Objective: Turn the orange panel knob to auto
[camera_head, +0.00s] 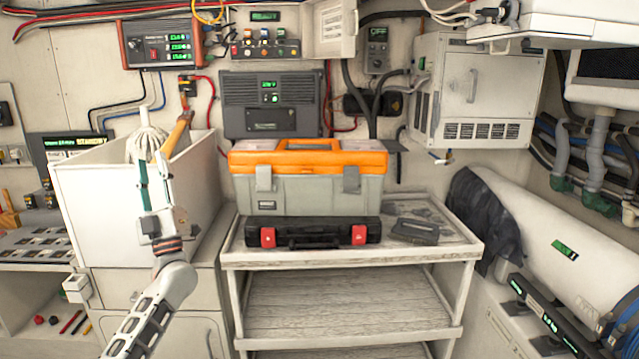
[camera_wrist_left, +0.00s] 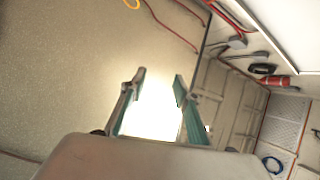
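A small dark panel (camera_head: 265,47) with several coloured knobs or buttons is on the back wall above the grey charger unit. My left gripper (camera_head: 152,162) points up in front of the white bin at left, well below and left of that panel. In the left wrist view my left gripper (camera_wrist_left: 159,86) is open, with a bright gap and nothing between its teal-padded fingers. My right gripper is not in view.
A grey toolbox with an orange lid (camera_head: 307,158) and a black case (camera_head: 313,234) stand on the shelf cart (camera_head: 345,257). A red-sided display unit (camera_head: 163,42) is at upper left. The white bin (camera_head: 85,205) holds handled tools. A white cabinet (camera_head: 478,90) is right.

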